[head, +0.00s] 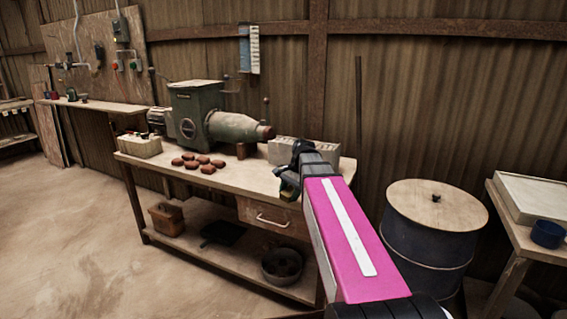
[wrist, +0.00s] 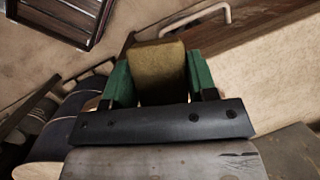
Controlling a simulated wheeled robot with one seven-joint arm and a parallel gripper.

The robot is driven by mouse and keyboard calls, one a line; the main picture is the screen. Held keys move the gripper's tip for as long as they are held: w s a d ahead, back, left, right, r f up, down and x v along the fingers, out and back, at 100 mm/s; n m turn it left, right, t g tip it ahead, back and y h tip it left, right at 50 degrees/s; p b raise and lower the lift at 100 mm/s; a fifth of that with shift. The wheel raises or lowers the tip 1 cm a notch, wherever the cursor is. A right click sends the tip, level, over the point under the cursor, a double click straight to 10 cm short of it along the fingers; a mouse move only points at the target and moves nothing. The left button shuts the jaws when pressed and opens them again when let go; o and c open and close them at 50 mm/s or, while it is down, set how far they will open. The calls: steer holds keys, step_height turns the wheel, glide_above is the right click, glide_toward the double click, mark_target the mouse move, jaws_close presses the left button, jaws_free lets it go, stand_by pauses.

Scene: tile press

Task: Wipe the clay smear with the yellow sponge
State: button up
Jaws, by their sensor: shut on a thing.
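My gripper (head: 288,187) is over the right front part of the workbench (head: 235,176) in the head view, its green fingers partly hidden by my arm. In the wrist view, my gripper (wrist: 160,78) is shut on a dull yellow block, the sponge (wrist: 160,70), with a green finger on each side. The sponge is hard to make out in the head view. I cannot make out the clay smear in either view; my arm covers the right end of the bench.
A green machine (head: 205,115) stands at the back of the bench, with several brown clay lumps (head: 198,163) before it. A white container (head: 140,146) is at the left end and grey blocks (head: 285,150) are behind my gripper. A lidded drum (head: 430,235) stands right of the bench.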

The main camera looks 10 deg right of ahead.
steer(key=w+r+m+t+y, duration=0.1)
steer(key=w+r+m, duration=0.7)
steer(key=w+m, duration=0.15)
steer(key=shift+s+f, duration=0.15)
steer(key=shift+f, duration=1)
steer(key=shift+s+f, duration=0.15)
steer(key=shift+f, duration=1)
